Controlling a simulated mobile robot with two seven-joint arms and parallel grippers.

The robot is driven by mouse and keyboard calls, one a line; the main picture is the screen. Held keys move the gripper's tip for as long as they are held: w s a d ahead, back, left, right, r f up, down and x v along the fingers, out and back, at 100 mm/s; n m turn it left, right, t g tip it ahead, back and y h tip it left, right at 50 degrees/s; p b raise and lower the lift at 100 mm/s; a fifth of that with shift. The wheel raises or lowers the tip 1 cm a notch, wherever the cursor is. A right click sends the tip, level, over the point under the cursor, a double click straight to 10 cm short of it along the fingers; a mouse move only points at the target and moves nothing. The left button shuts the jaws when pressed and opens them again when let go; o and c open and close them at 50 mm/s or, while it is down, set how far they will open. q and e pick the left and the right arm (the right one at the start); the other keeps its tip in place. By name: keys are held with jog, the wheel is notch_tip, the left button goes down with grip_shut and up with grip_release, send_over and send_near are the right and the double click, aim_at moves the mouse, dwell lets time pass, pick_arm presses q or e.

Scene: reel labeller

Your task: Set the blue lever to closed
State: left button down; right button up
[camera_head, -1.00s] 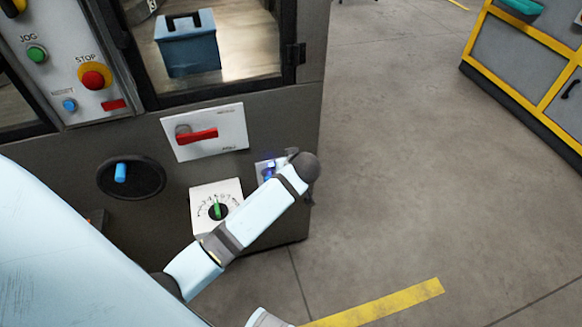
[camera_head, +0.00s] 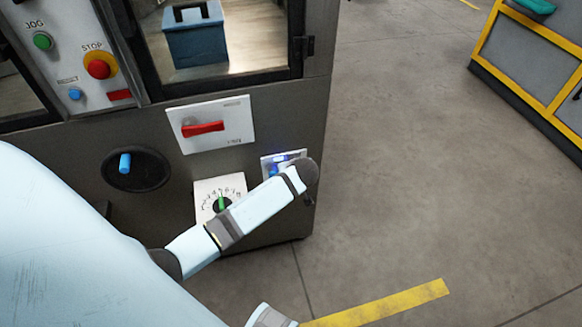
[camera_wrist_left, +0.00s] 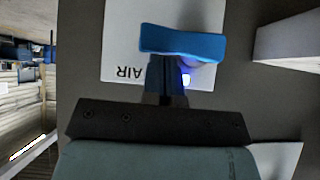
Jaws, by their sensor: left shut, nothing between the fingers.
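The blue lever (camera_wrist_left: 183,43) is a wide bar, lying crosswise in the left wrist view in front of a white plate (camera_wrist_left: 122,45) marked AIR. In the head view this small plate (camera_head: 268,167) is at the machine's lower right corner, and my left wrist covers most of it and the lever. My left gripper (camera_wrist_left: 167,82) is shut and empty. Its fingertips are right by the lever's bar, overlapping its lower edge in the wrist view; I cannot tell whether they touch. A blue-white light glows beside the fingers.
On the same panel are a red lever (camera_head: 203,129) on a white plate, a green dial (camera_head: 221,203) and a blue knob (camera_head: 125,163) in a dark oval. A pale block (camera_wrist_left: 290,45) juts out near my gripper. The floor (camera_head: 400,170) right of the machine is clear.

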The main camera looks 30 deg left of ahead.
pick_arm(q)
jog(key=shift+w+d+f+m+g+y+p, duration=0.15)
jog(key=shift+f+m+g+y+p, duration=0.15)
jog(key=shift+p, duration=0.1)
jog(key=f+m+g+y, duration=0.3)
jog(key=y, duration=0.1)
jog(key=shift+w+d+f+g, duration=0.25)
jog(key=shift+w+f+g, duration=0.05)
jog(key=shift+w+g, duration=0.1)
dwell(0.6)
jog(key=shift+r+p, duration=0.6)
jog(key=shift+r, duration=0.15)
